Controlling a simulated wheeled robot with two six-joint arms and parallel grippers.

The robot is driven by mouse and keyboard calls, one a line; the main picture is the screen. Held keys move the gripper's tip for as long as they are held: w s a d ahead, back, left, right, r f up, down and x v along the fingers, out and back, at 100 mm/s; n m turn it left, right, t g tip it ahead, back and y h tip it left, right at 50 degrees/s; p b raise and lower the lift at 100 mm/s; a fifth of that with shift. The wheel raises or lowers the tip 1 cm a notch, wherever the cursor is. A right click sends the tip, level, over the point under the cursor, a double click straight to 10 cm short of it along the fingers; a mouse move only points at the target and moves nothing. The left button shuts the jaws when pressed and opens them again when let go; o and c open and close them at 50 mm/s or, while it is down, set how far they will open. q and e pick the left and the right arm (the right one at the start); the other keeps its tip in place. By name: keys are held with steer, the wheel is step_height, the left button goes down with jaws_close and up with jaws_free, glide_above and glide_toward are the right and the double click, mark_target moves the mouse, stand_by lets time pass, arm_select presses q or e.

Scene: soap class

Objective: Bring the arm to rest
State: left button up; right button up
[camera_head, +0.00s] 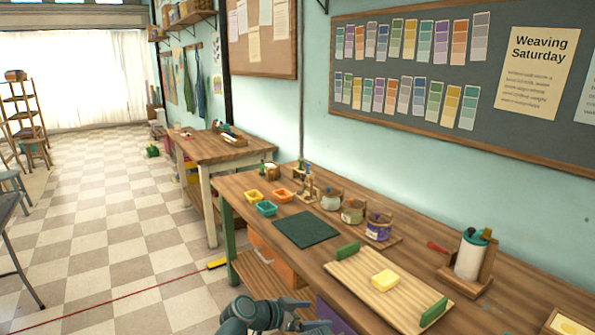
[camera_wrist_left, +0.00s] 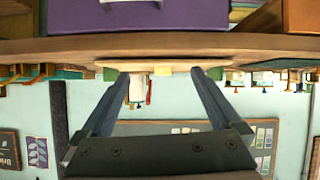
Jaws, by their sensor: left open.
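My left gripper (camera_head: 316,314) is at the bottom of the head view, in front of the workbench's near edge. In the left wrist view its two fingers (camera_wrist_left: 159,74) are spread apart with nothing between them. A yellow soap bar (camera_head: 385,280) lies on a ribbed wooden board (camera_head: 365,292) with green end handles on the bench. The wrist view looks upside down and shows the bench edge (camera_wrist_left: 240,43), with the soap (camera_wrist_left: 163,70) small beyond the fingers. The gripper is apart from the soap and board. My right gripper is not in view.
A purple bin (camera_wrist_left: 150,14) sits below the bench top. Open tiled floor (camera_head: 110,230) lies left.

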arm_select(q)
steer(key=s+a+f+n+g+y, duration=0.3)
steer(key=s+a+f+n+y, duration=0.3)
steer(key=a, duration=0.4)
steer(key=s+a+f+n+g+y, duration=0.3)
steer(key=s+a+f+n+y, duration=0.15)
steer(key=s+a, duration=0.4)
steer(key=s+d+m, duration=0.4)
steer(key=d, duration=0.5)
step_height(320, 180, up, 12)
steer(key=p, duration=1.2)
steer(key=shift+f+g+y, duration=0.15)
steer(key=shift+g+y, duration=0.25)
steer(key=shift+y, duration=0.05)
steer(key=shift+a, duration=0.1)
steer(key=shift+c, duration=0.2)
